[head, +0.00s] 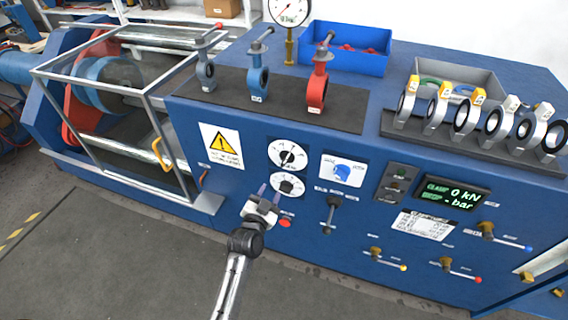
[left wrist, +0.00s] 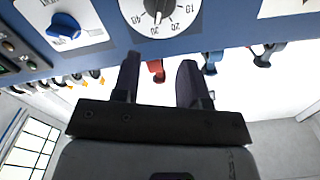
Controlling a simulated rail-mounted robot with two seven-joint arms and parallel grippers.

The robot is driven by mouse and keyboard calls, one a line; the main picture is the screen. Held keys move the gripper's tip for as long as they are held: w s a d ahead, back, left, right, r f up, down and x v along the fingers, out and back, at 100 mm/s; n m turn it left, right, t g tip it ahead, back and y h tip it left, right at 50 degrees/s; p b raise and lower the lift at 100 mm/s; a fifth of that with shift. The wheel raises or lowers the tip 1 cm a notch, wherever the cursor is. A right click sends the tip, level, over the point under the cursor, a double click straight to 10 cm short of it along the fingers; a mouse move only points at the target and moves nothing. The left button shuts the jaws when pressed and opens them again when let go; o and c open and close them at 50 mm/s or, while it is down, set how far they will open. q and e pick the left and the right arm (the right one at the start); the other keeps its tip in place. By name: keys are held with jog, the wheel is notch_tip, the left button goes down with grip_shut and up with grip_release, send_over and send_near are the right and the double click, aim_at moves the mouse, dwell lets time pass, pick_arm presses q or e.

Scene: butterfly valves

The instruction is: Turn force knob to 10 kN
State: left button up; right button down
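Two white dials with black knobs sit on the blue front panel in the head view, an upper dial (head: 287,154) and a lower dial (head: 287,186). I cannot read which one is labelled force. A display (head: 452,194) reads 0 kN and "- bar". My left gripper (head: 269,193) is in front of the panel, just left of the lower dial. In the left wrist view its fingers (left wrist: 158,75) are apart with nothing between them. A dial with a black knob (left wrist: 157,8) shows beyond the fingertips, cut by the top edge, with numbers 10 to 40. My right gripper is not in view.
A red button (head: 285,223) lies just below the gripper, and a black lever (head: 331,215) is to the right. A caged roller section (head: 120,110) stands at left. Valves (head: 316,85) stand on top. Open floor (head: 110,260) lies in front.

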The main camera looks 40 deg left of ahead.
aim_at(284, 162)
pick_arm(q)
jog(key=b+x, duration=0.2)
jog(key=x, duration=1.1)
jog(key=shift+w, duration=0.35)
jog(key=shift+c, duration=0.4)
grip_shut()
